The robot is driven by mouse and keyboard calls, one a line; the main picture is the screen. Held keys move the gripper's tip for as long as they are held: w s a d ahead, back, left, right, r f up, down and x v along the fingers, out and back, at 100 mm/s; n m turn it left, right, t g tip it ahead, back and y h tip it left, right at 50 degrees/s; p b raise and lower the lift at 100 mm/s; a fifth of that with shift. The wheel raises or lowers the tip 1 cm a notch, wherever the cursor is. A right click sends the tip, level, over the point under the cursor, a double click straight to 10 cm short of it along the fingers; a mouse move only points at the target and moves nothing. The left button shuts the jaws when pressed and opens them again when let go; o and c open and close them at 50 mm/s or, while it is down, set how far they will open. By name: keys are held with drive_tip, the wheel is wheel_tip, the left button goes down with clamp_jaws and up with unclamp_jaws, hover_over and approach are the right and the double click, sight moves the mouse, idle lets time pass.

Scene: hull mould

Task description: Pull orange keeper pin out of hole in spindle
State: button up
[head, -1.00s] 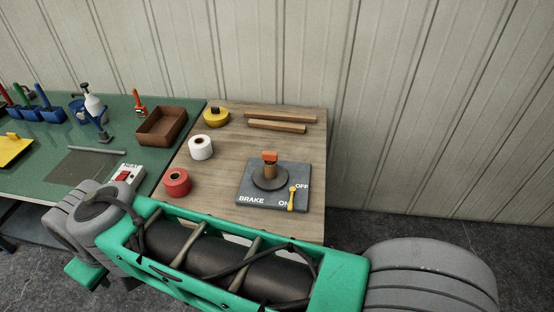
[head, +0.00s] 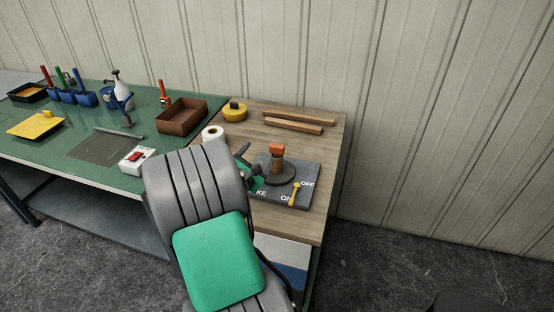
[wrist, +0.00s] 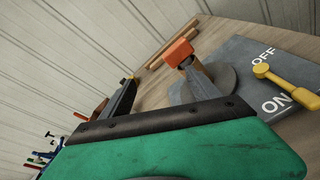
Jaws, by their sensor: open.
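The orange keeper pin (head: 277,149) shows as an orange block at the top of the brown spindle (head: 277,166), which stands upright on a dark round disc. In the wrist view the orange pin (wrist: 178,53) is near the right fingertip, and the spindle (wrist: 203,70) is partly hidden behind that finger. My gripper (head: 254,163) is open and empty, just left of the spindle in the head view. In the wrist view my gripper (wrist: 157,73) has its fingers spread wide, with the pin not between them. I cannot tell whether the right finger touches anything.
The grey brake plate (head: 309,170) carries a yellow lever (head: 295,193) pointing at ON. Wooden strips (head: 293,126), a yellow tape roll (head: 235,112) and a white roll (head: 213,134) lie behind. A brown tray (head: 182,117) stands left. My arm hides the bench's front left.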

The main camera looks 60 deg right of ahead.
sight(280, 145)
drive_tip(key=s+d+n, duration=0.1)
drive_tip(key=s+d+f+n+h, duration=0.1)
drive_tip(key=n, duration=0.1)
drive_tip(key=s+n, duration=0.2)
drive_tip(key=shift+d+f+h, duration=0.35)
drive_tip(key=shift+d+h, duration=0.05)
drive_tip(key=shift+d+r+n, duration=0.1)
drive_tip(key=shift+d+n, duration=0.25)
drive_tip(key=shift+n, duration=0.15)
drive_tip(key=d, duration=0.2)
drive_tip(key=d+p, duration=0.1)
drive_tip(key=d, duration=0.1)
drive_tip(key=w+d, duration=0.1)
drive_tip(key=d, duration=0.1)
drive_tip(key=shift+d+r+p, duration=0.2)
drive_tip(key=shift+p, duration=0.2)
drive_tip(key=shift+w+d+f, duration=0.1)
drive_tip(key=shift+w+d, duration=0.1)
drive_tip(key=shift+d, duration=0.1)
drive_tip(key=shift+c, duration=0.5)
drive_tip(key=c, duration=1.3)
